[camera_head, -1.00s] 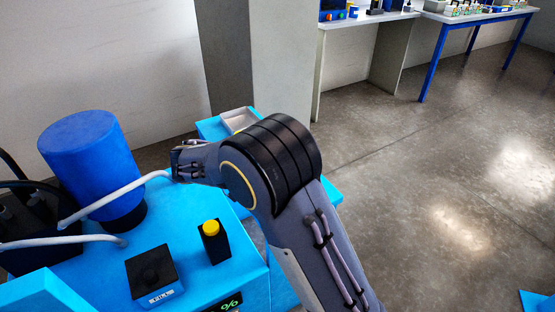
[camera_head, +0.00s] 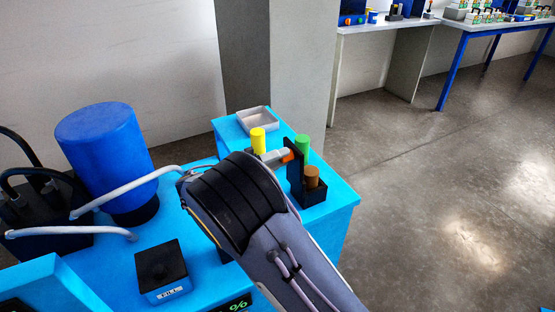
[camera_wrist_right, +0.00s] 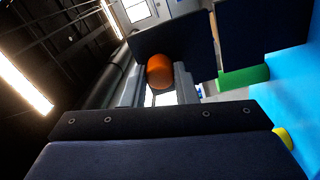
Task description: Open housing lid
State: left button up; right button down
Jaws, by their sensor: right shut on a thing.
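A black housing (camera_head: 312,195) sits on the right part of the light-blue bench, with a brown cylinder (camera_head: 312,178) inside it. A dark plate, the lid (camera_head: 294,166), stands roughly upright at the housing's left side, so the housing looks open. An orange knob (camera_head: 288,156) is at the lid. My right gripper (camera_head: 284,155) comes from the left and is shut on the orange knob. In the right wrist view the orange knob (camera_wrist_right: 160,72) lies between the grey fingers, against the dark lid (camera_wrist_right: 190,45). My left gripper is out of view.
A yellow cylinder (camera_head: 258,141) and a green one (camera_head: 302,146) stand close to the gripper. A pale open tray (camera_head: 257,119) lies behind. A blue drum (camera_head: 108,155) with hoses and a black labelled box (camera_head: 161,268) are at the left. Open floor lies right.

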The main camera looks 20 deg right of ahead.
jog(key=c, duration=1.1)
grip_release()
jog(key=shift+c, duration=0.2)
jog(key=a, duration=0.7)
jog(key=shift+s+a+f, duration=0.25)
jog(key=shift+s+a, duration=0.05)
jog(key=shift+a, duration=0.1)
